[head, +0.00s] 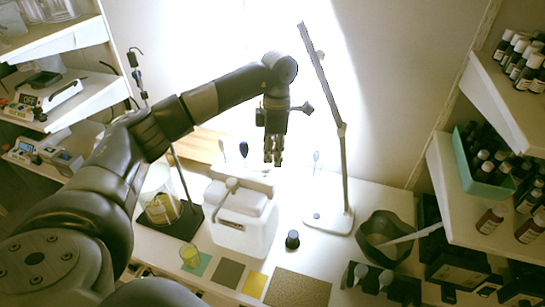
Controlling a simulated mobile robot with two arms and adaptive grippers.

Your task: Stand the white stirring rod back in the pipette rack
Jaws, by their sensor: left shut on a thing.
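My left gripper (273,159) points down over the back of the table, in front of the bright wall. Its fingers are shut on the white stirring rod, which is almost lost in the glare and behind the fingers, so its tilt cannot be told. The pipette rack is washed out and partly hidden behind the white container. A dark-blue pipette bulb (244,148) sticks up left of the gripper and a pale one (317,156) sticks up right of it. I cannot tell whether the rod touches the rack. My right gripper is not in view.
A white lidded container (243,222) stands in front of the gripper. A desk lamp (344,180) rises close on the right. A dark bowl (370,250) with a pale stick lies further right. A small dark cap (292,240) and coloured squares are at the front.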

